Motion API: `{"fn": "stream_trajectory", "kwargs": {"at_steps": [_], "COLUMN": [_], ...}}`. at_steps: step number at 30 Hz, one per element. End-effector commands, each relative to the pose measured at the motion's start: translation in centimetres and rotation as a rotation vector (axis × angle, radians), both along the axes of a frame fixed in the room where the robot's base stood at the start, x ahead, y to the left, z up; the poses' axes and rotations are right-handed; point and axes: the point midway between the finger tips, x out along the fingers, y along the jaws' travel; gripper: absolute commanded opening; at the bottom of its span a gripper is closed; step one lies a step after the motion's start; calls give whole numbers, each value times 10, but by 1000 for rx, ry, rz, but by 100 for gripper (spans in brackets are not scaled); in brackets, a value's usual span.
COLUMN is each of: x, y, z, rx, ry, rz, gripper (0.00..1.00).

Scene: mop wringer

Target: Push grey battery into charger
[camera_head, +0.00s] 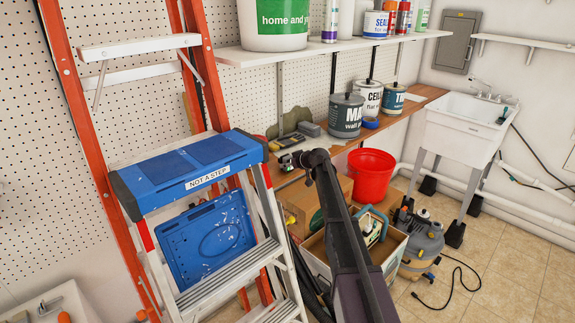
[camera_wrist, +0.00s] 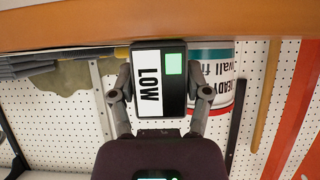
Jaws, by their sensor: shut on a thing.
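In the wrist view, a dark grey block with a white "LOW" label and a pale green square, which looks like the grey battery (camera_wrist: 174,104), sits between the two fingers of my gripper (camera_wrist: 158,88). The fingers are shut on its sides. In the head view my gripper (camera_head: 289,162) is small, over the workbench's near edge, and the block is hard to make out there. On the bench behind it are a dark and yellow item (camera_head: 290,139) and a grey block (camera_head: 310,129). I cannot tell which, if either, is the charger.
The wooden workbench (camera_head: 415,98) carries paint cans (camera_head: 346,115) against a pegboard. A blue-topped stepladder (camera_head: 190,170) stands close on the left. A red bucket (camera_head: 371,175), a box and a vacuum (camera_head: 424,245) stand below the bench. A sink (camera_head: 466,125) is at right.

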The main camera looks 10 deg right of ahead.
Motion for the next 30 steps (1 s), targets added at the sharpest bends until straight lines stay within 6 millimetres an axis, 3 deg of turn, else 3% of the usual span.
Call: {"fn": "stream_trajectory", "kwargs": {"at_steps": [30], "x": [0], "y": [0], "z": [7], "rx": [1], "ry": [-1], "rz": [0], "gripper": [13]}}
